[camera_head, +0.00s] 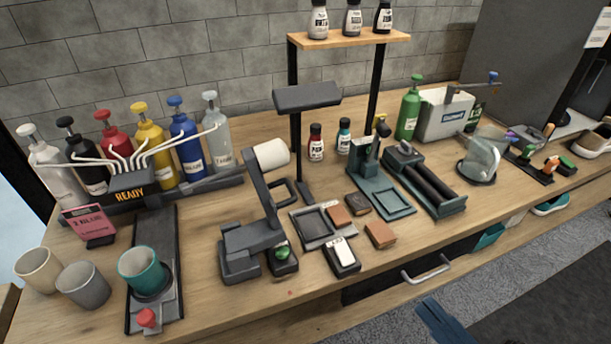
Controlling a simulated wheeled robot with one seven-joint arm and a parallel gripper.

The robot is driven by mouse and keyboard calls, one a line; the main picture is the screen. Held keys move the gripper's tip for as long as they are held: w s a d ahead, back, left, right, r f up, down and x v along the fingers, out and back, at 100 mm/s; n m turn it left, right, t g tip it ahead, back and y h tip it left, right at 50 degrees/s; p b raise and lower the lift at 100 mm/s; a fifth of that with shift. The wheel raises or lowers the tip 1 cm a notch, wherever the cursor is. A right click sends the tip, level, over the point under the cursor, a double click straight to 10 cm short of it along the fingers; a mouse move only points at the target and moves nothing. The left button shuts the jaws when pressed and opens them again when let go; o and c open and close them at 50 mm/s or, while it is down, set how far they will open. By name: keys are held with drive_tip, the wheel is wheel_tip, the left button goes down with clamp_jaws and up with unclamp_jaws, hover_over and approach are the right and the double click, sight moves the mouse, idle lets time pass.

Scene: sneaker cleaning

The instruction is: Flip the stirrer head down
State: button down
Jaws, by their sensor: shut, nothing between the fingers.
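What looks like the stirrer (250,238) stands near the front middle of the bench, with a dark base and a post leaning upward. Its head, with a white cylinder (271,154) at the top, is raised and tilted up, clear of the base. A dark loop handle (290,191) sits beside the post. A small block with a green button (282,254) is at the base's right front. My gripper (436,316), blue, is low at the bottom edge, in front of the bench and well apart from the stirrer. It is shut and empty, and only partly in view.
A teal cup (142,268) stands on a dark slide to the left, beside two other cups. Pump bottles (187,140) line the back left. A tall stand (307,95) rises behind the stirrer. A dark tray (325,226) and small blocks lie to its right. A drawer handle (427,268) juts out in front.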

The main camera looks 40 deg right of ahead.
drive_tip(key=w+d+r+n+t+y+b, duration=0.1)
drive_tip(key=w+n+t+y+b, duration=0.15)
drive_tip(key=w+n+y, duration=0.6)
drive_tip(key=w+d+r+n+t+y+b, duration=0.1)
drive_tip(key=w+d+n+y+b, duration=0.2)
drive_tip(key=n, duration=1)
drive_tip(key=w+d+f+n+g+y+b, duration=0.2)
drive_tip(key=d+n+g, duration=0.6)
drive_tip(key=n, duration=1)
drive_tip(key=shift+w+d+f+g+y+b, duration=0.15)
drive_tip(key=shift+w+f+g+y+b, duration=0.4)
drive_tip(key=shift+w+y+b, duration=1.3)
drive_tip(key=shift+w+r+h+p, duration=0.2)
drive_tip(key=shift+w+h+p, duration=0.1)
drive_tip(key=shift+w+p, duration=0.15)
drive_tip(key=p+x, duration=0.3)
drive_tip(key=x, duration=1.1)
drive_tip(key=shift+f, duration=0.15)
drive_tip(key=shift+s, duration=0.1)
drive_tip(key=shift+a, duration=0.25)
